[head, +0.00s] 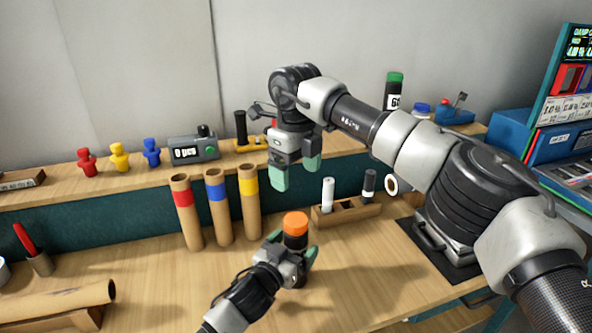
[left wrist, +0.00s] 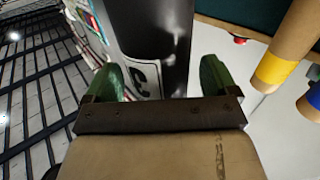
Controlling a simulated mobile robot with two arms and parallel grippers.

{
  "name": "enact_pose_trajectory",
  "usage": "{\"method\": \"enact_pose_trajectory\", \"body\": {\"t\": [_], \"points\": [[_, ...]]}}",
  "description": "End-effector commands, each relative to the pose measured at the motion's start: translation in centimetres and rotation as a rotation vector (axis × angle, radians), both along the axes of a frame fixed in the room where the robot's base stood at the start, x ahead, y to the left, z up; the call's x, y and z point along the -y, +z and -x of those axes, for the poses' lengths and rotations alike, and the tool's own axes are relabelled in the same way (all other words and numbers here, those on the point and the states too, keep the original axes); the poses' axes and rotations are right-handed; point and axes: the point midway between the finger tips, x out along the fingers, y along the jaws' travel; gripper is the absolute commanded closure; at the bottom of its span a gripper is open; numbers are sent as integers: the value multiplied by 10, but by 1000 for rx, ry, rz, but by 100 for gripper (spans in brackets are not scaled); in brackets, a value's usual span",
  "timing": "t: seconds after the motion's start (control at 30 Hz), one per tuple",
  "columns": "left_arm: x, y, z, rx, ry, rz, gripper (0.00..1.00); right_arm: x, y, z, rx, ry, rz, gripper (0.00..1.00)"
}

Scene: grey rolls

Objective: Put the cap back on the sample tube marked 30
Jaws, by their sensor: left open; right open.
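A dark sample tube (head: 296,242) stands upright on the table in the head view, with an orange cap (head: 296,222) on top. I cannot tell if the cap is fully seated. In the left wrist view the tube (left wrist: 165,35) carries a white label with part of a "3" showing. My left gripper (head: 291,250) is open low around the tube, with green fingertips on either side of it, also seen in the left wrist view (left wrist: 158,80). My right gripper (head: 297,168) is open and empty, above and apart from the cap.
Three cardboard tubes with red (head: 186,210), blue (head: 218,205) and yellow (head: 249,200) bands stand left of the sample tube. A wooden rack (head: 345,212) is at right. A green-capped tube (head: 393,90) stands on the back shelf.

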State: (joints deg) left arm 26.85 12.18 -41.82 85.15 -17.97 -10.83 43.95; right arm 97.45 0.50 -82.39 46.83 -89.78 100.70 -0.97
Motion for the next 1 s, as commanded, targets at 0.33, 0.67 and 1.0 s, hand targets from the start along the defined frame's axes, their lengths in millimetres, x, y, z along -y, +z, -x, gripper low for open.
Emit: {"method": "enact_pose_trajectory", "body": {"t": [0.33, 0.67, 1.0], "points": [[-37, -2, 58, -3, -1, -1, 12, 0, -4, 0, 0, 0, 0, 15], [-53, -1, 84, -1, 0, -1, 12, 0, -6, 0, 0, 0, 0, 15], [-53, -1, 84, -1, 0, -1, 12, 0, -5, 0, 0, 0, 0, 15]]}}
